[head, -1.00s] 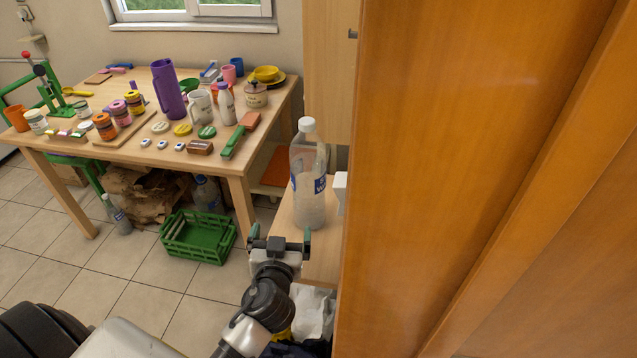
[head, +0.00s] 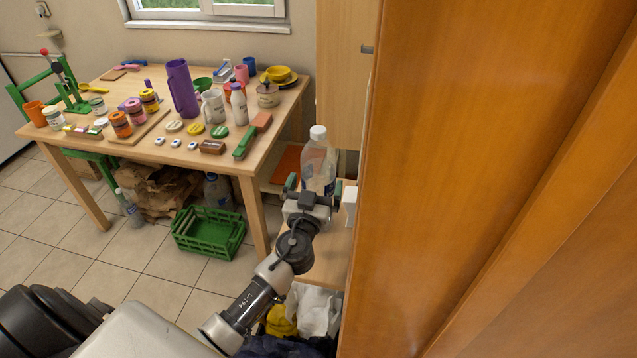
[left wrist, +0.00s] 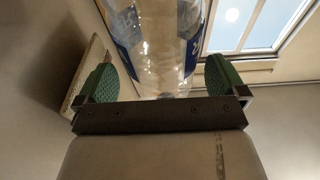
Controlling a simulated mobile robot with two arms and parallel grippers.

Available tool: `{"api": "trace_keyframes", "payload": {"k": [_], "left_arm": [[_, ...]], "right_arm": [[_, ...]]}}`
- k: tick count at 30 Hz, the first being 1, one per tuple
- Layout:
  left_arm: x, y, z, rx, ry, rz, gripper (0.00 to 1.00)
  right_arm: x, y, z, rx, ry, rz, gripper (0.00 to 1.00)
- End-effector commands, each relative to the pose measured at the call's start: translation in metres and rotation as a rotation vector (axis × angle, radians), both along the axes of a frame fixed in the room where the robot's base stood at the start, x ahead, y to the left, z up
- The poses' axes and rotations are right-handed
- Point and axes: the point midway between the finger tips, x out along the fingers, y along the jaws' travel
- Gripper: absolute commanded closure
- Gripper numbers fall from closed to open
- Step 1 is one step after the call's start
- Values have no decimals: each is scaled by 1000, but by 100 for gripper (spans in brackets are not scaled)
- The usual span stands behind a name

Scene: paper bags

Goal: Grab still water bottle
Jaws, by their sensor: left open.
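The still water bottle (head: 317,160) is clear plastic with a white cap and a blue label. It stands upright on a small wooden shelf (head: 322,262) beside the tall wooden cabinet. My left gripper (head: 314,188) is open at the bottle, and its body hides the bottle's lower part in the head view. In the left wrist view the bottle (left wrist: 158,45) is between the two green finger pads (left wrist: 160,80), with gaps on both sides. My right gripper is not in view.
A tall wooden cabinet (head: 480,180) fills the right side, close to my left arm. A white object (head: 350,205) stands just right of the bottle. A cluttered wooden table (head: 200,160) is at the left, with a green crate (head: 208,232) on the floor below.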

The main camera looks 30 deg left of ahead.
Motion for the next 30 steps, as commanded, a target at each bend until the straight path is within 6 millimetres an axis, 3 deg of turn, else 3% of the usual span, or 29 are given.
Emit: {"api": "trace_keyframes", "payload": {"k": [1,6,14,30], "left_arm": [[8,3,10,3,0,0,0],[25,7,8,0,0,-1,0],[27,8,6,0,1,-1,0],[27,8,6,0,1,0,83]], "right_arm": [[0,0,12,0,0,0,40],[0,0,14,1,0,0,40],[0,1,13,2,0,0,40],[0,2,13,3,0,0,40]]}}
